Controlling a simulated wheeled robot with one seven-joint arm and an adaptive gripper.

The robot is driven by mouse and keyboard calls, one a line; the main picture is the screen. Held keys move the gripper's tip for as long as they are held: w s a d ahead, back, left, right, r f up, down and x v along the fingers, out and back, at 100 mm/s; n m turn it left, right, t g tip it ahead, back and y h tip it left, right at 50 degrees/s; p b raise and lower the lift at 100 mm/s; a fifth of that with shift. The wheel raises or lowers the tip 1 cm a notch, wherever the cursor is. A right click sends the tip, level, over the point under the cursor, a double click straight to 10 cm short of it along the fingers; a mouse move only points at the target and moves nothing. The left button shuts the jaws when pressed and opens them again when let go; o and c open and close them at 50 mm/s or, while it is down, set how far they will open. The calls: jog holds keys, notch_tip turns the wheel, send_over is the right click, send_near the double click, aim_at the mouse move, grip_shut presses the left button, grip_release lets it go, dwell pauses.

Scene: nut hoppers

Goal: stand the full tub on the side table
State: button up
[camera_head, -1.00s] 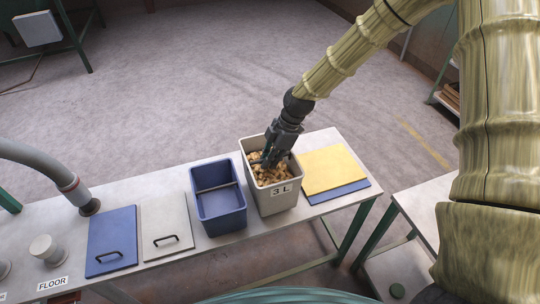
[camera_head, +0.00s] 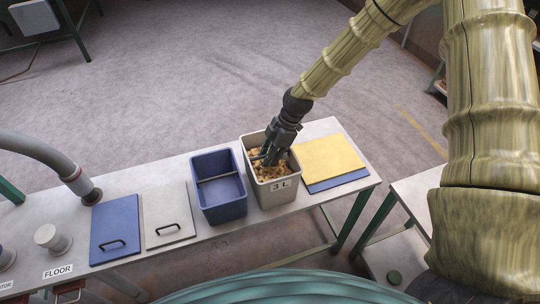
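A light grey tub (camera_head: 277,194) labelled "3 L" stands on the long bench and is filled with tan, nut-like pieces (camera_head: 270,170). My gripper (camera_head: 266,158) points down into the tub's mouth, with its fingertips at or just above the contents. Whether the fingers are open, or closed on a bar across the tub, is too small to tell. A blue tub (camera_head: 222,208) stands just left of the grey one; it looks empty and has a bar across its mouth. A pale side table (camera_head: 414,192) at the right is partly hidden by my arm.
The long bench (camera_head: 322,129) also holds a yellow panel (camera_head: 328,158) over a blue one, right of the grey tub. Blue (camera_head: 114,228) and grey (camera_head: 165,212) handled lids lie left. A hose (camera_head: 40,150) is farther left. A gap separates bench and side table, whose visible top is clear.

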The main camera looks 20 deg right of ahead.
jog(key=shift+r, duration=0.15)
jog(key=b+v, duration=0.4)
jog(key=v, duration=0.8)
jog(key=shift+b, duration=0.3)
